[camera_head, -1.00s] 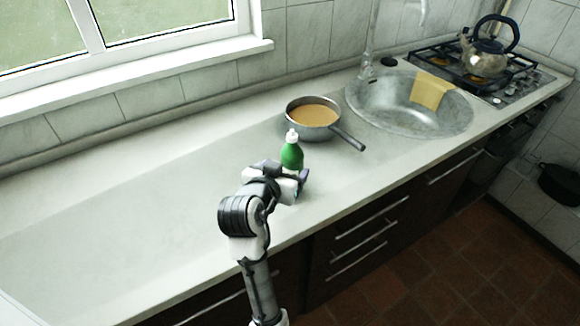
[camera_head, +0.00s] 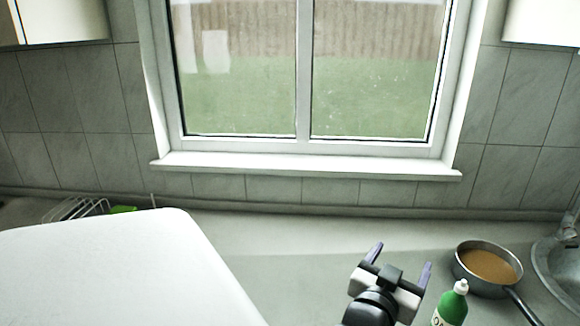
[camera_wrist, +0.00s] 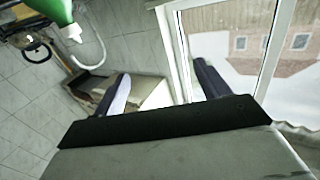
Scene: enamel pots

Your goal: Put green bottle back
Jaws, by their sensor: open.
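The green bottle (camera_head: 451,306) with a white cap stands upright on the countertop, in front of and left of the saucepan; its lower part is cut off by the picture edge. My gripper (camera_head: 399,262) is left of the bottle and apart from it. Its two purple-grey fingers are spread wide with nothing between them, pointing towards the window. In the wrist view the bottle (camera_wrist: 56,12) shows partly at the top left, outside the open fingers (camera_wrist: 161,72).
A saucepan (camera_head: 488,266) with brown contents stands at right, beside the sink (camera_head: 562,262). A large white block (camera_head: 120,270) fills the left foreground. A wire rack (camera_head: 76,208) and a green item (camera_head: 122,209) lie behind it. The countertop (camera_head: 290,260) between block and gripper is clear.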

